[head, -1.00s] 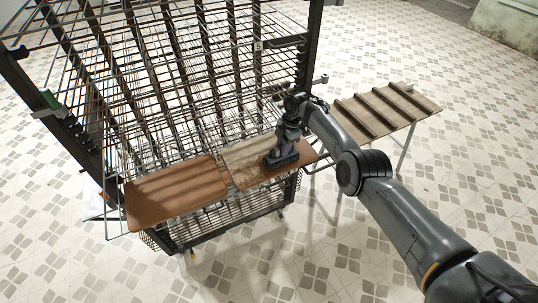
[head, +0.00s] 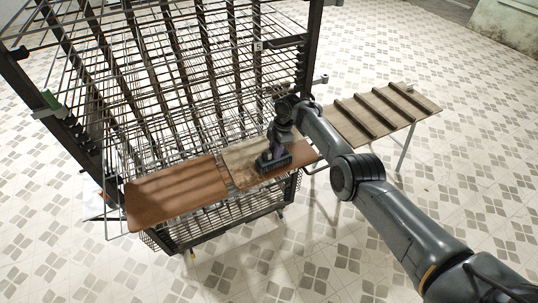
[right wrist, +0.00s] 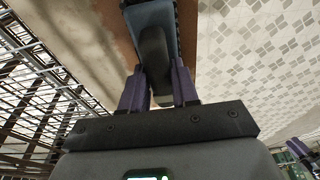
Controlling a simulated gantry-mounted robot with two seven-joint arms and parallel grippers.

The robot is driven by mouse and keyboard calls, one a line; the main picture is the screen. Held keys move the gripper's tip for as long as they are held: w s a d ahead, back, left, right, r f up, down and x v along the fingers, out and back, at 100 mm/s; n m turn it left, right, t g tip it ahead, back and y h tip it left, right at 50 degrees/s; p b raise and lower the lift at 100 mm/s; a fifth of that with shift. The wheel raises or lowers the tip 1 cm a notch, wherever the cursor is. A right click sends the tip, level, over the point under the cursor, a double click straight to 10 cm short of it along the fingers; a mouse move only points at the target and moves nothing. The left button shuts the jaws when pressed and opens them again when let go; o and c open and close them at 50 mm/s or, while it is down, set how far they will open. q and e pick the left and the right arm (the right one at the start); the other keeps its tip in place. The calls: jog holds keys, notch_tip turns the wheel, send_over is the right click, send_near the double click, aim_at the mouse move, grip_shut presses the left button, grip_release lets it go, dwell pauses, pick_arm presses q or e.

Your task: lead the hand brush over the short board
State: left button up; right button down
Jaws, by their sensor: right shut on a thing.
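My right gripper (head: 278,146) is shut on the hand brush (head: 273,163). The brush is dark, with a long block, and sits low over the right-hand brown board (head: 303,157), seemingly touching it. In the right wrist view the purple fingers of the right gripper (right wrist: 159,84) clasp the dark brush handle (right wrist: 154,55), and the board (right wrist: 117,25) shows beyond. The right-hand board has a pale, dusty-looking patch at its back left. A second reddish-brown board (head: 175,195) lies to its left; I cannot surely tell which is shorter. My left gripper is not in view.
A tall wire rack (head: 200,90) stands right behind the boards, close to my right gripper. A slatted wooden table (head: 388,109) stands to the right. Patterned floor in front is clear.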

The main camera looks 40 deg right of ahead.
aim_at(262, 154)
jog(key=shift+w+a, duration=0.2)
jog(key=shift+a, duration=1.05)
jog(key=shift+a, duration=0.1)
jog(key=shift+w+a+f, duration=0.1)
jog(key=shift+w+a, duration=0.1)
jog(key=shift+a, duration=0.45)
jog(key=shift+w+a, duration=0.15)
jog(key=shift+a, duration=0.55)
jog(key=shift+a, duration=0.1)
jog(key=shift+w+a, duration=0.1)
jog(key=shift+a, duration=0.35)
jog(key=shift+w+a, duration=0.15)
jog(key=shift+a, duration=0.8)
